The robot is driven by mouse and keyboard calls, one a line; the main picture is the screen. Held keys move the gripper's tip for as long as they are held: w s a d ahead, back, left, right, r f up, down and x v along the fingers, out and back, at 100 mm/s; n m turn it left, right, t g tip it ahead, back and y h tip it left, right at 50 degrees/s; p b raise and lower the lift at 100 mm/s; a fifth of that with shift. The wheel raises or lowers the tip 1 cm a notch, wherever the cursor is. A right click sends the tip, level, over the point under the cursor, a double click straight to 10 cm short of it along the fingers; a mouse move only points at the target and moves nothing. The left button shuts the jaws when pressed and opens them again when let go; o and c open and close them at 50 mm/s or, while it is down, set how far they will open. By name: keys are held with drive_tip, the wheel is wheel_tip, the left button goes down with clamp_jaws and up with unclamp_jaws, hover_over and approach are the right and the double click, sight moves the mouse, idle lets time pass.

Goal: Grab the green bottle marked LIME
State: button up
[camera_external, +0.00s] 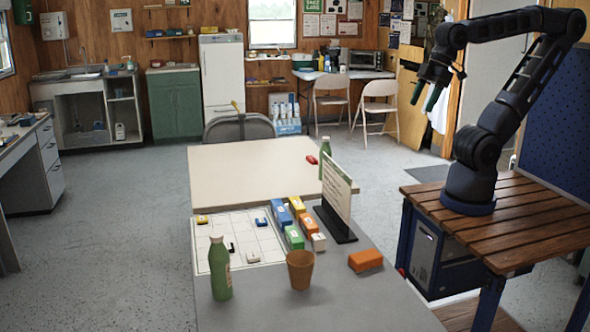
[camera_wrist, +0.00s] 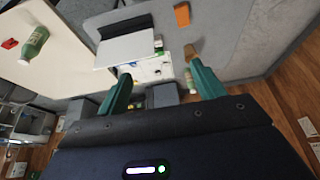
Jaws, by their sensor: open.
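Two green bottles with pale caps stand upright; I cannot read LIME on either. One bottle (camera_external: 220,270) is at the front left of the grey table. The other bottle (camera_external: 325,150) is farther back, partly hidden behind a standing sign. In the wrist view this back bottle (camera_wrist: 35,43) is at the upper left, beside a red block. The front bottle (camera_wrist: 190,80) seems to show partly near my right finger. My gripper (camera_external: 424,96) is open and empty, raised high at the right, well away from both bottles. Its green fingers (camera_wrist: 160,75) show in the wrist view.
The sign (camera_external: 337,190) stands on a dark base beside several coloured boxes (camera_external: 296,218). A brown cup (camera_external: 300,270) and an orange block (camera_external: 366,260) are at the front. A red block (camera_external: 311,160) lies near the back bottle. The cream tabletop (camera_external: 245,165) is mostly clear.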

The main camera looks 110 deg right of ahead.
drive_tip(key=w+d+f+m+h, duration=0.1)
drive_tip(key=w+d+m, duration=0.2)
drive_tip(key=w+d, duration=0.6)
drive_tip(key=m+g+h, duration=0.3)
drive_tip(key=m, duration=0.8)
approach(326, 137)
drive_tip(key=f, duration=0.2)
drive_tip(key=shift+x, duration=5.25)
drive_tip(key=shift+w+d+r, duration=0.1)
drive_tip(key=shift+r, duration=0.05)
drive_tip(key=c, duration=1.3)
